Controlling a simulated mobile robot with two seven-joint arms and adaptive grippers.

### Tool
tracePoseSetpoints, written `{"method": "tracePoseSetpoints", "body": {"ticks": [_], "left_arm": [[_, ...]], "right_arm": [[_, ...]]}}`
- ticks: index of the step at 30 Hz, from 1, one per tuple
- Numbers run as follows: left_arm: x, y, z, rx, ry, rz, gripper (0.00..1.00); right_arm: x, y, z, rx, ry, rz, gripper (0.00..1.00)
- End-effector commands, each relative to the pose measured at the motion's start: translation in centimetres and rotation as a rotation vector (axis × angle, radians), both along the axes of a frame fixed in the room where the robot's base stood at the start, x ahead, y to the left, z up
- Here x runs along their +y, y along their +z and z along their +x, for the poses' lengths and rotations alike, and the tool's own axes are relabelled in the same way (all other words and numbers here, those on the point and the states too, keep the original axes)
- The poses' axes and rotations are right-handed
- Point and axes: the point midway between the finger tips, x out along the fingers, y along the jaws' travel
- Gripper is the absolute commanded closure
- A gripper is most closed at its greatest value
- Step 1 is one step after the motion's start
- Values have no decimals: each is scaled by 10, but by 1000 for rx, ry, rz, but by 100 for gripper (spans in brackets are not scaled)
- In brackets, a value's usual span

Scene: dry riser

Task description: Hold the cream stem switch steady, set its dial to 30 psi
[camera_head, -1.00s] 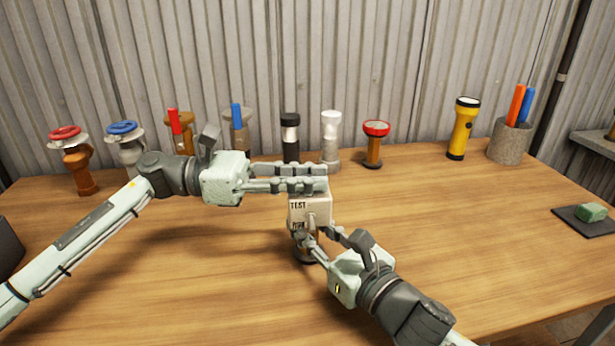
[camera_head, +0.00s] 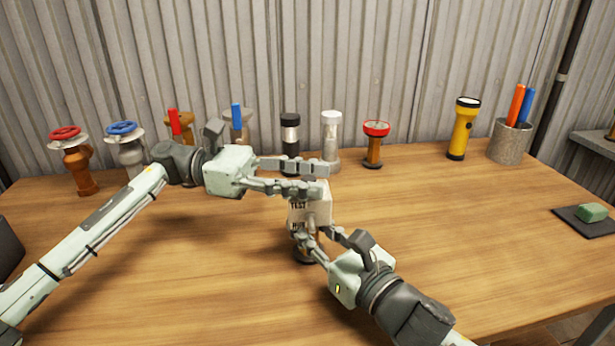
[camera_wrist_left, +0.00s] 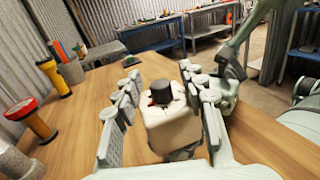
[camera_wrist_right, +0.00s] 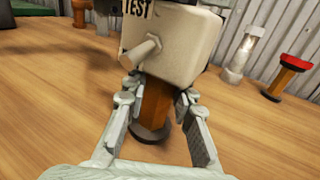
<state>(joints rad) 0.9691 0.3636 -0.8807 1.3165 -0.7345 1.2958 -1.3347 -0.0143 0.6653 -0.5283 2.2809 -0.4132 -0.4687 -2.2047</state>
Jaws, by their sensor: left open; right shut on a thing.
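The cream stem switch (camera_head: 311,212) stands upright on the table, a cream box marked TEST on a copper stem (camera_wrist_right: 155,105) with a dark round base. Its black dial (camera_wrist_left: 162,91) is on top in the left wrist view; its reading is too small to tell. My left gripper (camera_head: 322,179) is open at the top of the box, its fingers on either side of the dial and apart from it. In the head view its fingers hide the dial. My right gripper (camera_wrist_right: 157,97) is shut on the stem below the box. A pale side stub (camera_wrist_right: 140,53) sticks out of the box.
Behind stand a red-wheel valve (camera_head: 76,165), a blue-wheel valve (camera_head: 125,155), two lever valves, flashlights (camera_head: 464,130) and a pen cup (camera_head: 508,142). A green block (camera_head: 592,212) lies on a dark pad at right. The table's right middle is clear.

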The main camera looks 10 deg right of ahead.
Motion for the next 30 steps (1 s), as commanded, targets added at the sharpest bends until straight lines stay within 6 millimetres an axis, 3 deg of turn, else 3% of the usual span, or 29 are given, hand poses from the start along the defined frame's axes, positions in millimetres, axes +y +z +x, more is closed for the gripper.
{"method": "tracePoseSetpoints", "body": {"ticks": [7,21,30], "left_arm": [[14,-1,7,1,4,2,59],[97,0,41,1,3,0,59],[112,0,46,-1,0,0,59]], "right_arm": [[0,0,0,0,0,0,100],[0,0,0,0,0,0,100],[0,0,0,0,1,0,100]]}}
